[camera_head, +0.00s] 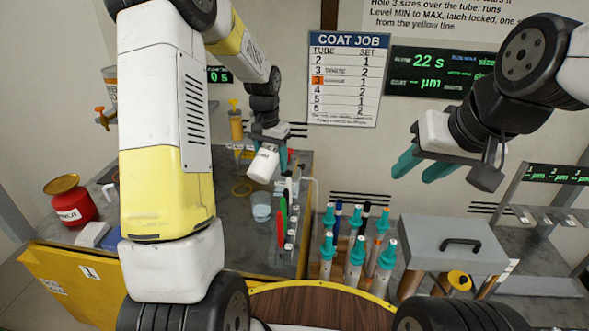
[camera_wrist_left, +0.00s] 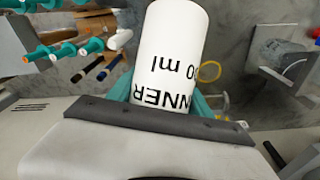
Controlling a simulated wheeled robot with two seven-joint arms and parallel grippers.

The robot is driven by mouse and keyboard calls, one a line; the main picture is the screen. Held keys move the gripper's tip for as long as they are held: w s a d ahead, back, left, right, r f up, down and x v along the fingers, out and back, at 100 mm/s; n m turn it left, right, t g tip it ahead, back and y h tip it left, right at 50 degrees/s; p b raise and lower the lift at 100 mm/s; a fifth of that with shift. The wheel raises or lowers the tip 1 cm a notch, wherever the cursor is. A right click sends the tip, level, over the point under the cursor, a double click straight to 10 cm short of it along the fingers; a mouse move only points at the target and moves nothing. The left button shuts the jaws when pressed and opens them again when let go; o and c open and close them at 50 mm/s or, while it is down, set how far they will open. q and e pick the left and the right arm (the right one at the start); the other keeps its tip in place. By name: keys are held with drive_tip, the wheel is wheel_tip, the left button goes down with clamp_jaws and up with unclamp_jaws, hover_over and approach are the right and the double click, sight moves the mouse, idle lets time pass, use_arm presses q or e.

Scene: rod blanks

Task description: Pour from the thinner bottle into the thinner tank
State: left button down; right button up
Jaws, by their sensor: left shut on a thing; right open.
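My left gripper (camera_head: 268,150) is shut on a white bottle (camera_head: 263,165), which hangs tilted above the grey bench. In the left wrist view the bottle (camera_wrist_left: 172,50) fills the space between the teal fingers, and its label partly reads "NNER" and "0 ml". A clear container (camera_head: 261,207) stands on the bench below and slightly left of the bottle, apart from it. A container with an orange tap (camera_head: 105,118) is at the far left, partly hidden by my arm. I cannot tell which vessel is the thinner tank. My right gripper (camera_head: 425,168) is open and empty.
A red can (camera_head: 70,205) with a yellow lid stands at the bench's left. Several teal-capped tubes (camera_head: 355,255) stand in a rack at the centre front. A grey box with a handle (camera_head: 450,243) is right of them. Red and green pens (camera_head: 282,220) stand near the bench's right edge.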

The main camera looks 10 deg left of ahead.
use_arm(q)
drive_tip(key=shift+s+a+r+g+y, duration=0.2)
drive_tip(key=shift+s+g+y, duration=0.15)
drive_tip(key=shift+g, duration=0.5)
drive_tip(key=shift+s+a+r+g+y, duration=0.1)
drive_tip(key=shift+s+r+g+y, duration=0.2)
drive_tip(key=shift+g, duration=0.55)
idle(2.7)
drive_tip(key=shift+f, duration=0.1)
drive_tip(key=shift+w+d+f+t+h, duration=0.15)
drive_tip(key=shift+w+t+h, duration=0.1)
drive_tip(key=shift+t, duration=0.35)
drive_tip(key=shift+w+d+f+t+h, duration=0.1)
drive_tip(key=shift+w+t+h, duration=0.1)
drive_tip(key=shift+t, duration=0.4)
